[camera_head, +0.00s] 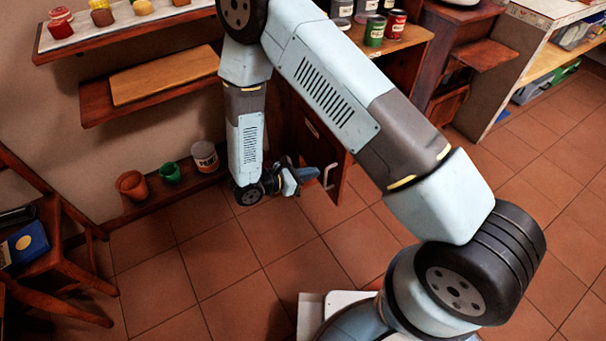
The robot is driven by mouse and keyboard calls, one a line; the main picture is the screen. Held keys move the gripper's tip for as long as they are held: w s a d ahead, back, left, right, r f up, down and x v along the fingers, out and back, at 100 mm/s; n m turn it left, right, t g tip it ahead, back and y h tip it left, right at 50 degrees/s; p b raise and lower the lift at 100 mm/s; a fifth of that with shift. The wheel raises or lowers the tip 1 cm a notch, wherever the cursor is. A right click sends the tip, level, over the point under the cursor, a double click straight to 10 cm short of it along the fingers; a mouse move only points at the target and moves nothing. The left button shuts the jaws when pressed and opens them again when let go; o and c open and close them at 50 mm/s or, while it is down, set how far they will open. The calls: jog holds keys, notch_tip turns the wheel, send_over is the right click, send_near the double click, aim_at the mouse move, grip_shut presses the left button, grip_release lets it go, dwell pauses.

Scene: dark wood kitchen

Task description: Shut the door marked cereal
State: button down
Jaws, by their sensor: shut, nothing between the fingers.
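A dark wood cabinet door (338,160) stands swung out from the cabinet below the counter, partly hidden behind my arm. It has a silver bar handle (328,177) near its free edge and a small pale label (311,127) higher up, too small to read. My gripper (314,173) is low, just left of the handle on the door's near face. It is shut and empty. I cannot tell whether it touches the door or handle. The cabinet's opening is mostly hidden by my arm.
Left of my gripper, a low shelf holds a paint can (205,156), a green pot (170,173) and a terracotta pot (131,185). A wooden chair (50,255) stands at the far left. Cans (375,30) stand on the counter. The tiled floor (240,270) in front is clear.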

aim_at(340, 165)
jog(key=x, duration=0.6)
jog(key=shift+w+d+r, duration=0.2)
jog(key=shift+d+r, duration=0.1)
jog(key=shift+d, duration=0.05)
jog(key=shift+w+d, duration=0.3)
jog(key=shift+d, duration=0.2)
